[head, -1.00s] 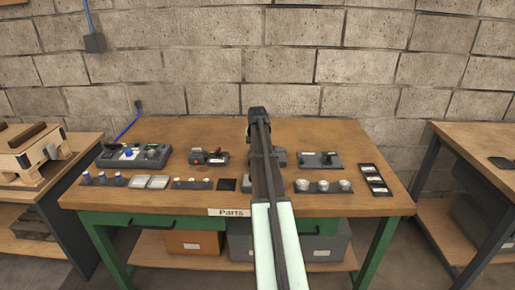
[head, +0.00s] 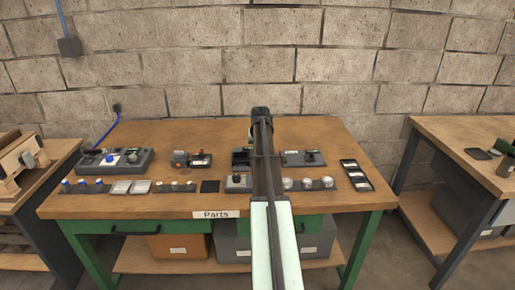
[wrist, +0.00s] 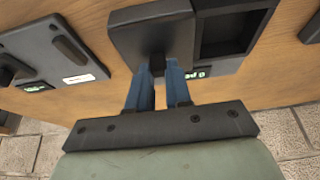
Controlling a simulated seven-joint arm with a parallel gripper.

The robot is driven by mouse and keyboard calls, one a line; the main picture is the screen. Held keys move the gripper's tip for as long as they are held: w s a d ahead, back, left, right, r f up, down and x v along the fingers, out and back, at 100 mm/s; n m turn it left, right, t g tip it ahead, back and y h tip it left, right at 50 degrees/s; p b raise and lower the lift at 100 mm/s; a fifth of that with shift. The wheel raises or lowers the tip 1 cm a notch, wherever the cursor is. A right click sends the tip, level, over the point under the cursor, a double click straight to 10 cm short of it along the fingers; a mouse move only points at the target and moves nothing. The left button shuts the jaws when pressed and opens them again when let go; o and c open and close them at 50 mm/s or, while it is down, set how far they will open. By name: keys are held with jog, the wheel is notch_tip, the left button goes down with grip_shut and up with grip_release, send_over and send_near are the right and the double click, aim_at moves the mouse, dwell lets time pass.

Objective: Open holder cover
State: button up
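In the wrist view, the holder has a flat dark grey cover (wrist: 140,33) beside a bare, open black compartment (wrist: 230,28). The cover sits to one side of that opening. A small dark handle (wrist: 157,62) stands on the cover's edge. The blue fingertips of my gripper (wrist: 158,75) close around this handle from both sides. In the head view, the left part of the holder (head: 240,158) shows with its dark opening. My arm and gripper (head: 261,115) hide the rest, including the handle.
A panel with a dark knob (head: 304,158) lies right of the holder. A tray of round parts (head: 310,184) is in front. A control box (head: 115,160) and small switches (head: 191,160) stand to the left. The wooden tabletop (head: 200,135) is clear behind.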

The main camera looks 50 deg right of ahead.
jog(key=o, duration=0.4)
jog(key=shift+o, duration=0.2)
jog(key=v, duration=1.4)
jog(key=shift+w, duration=0.15)
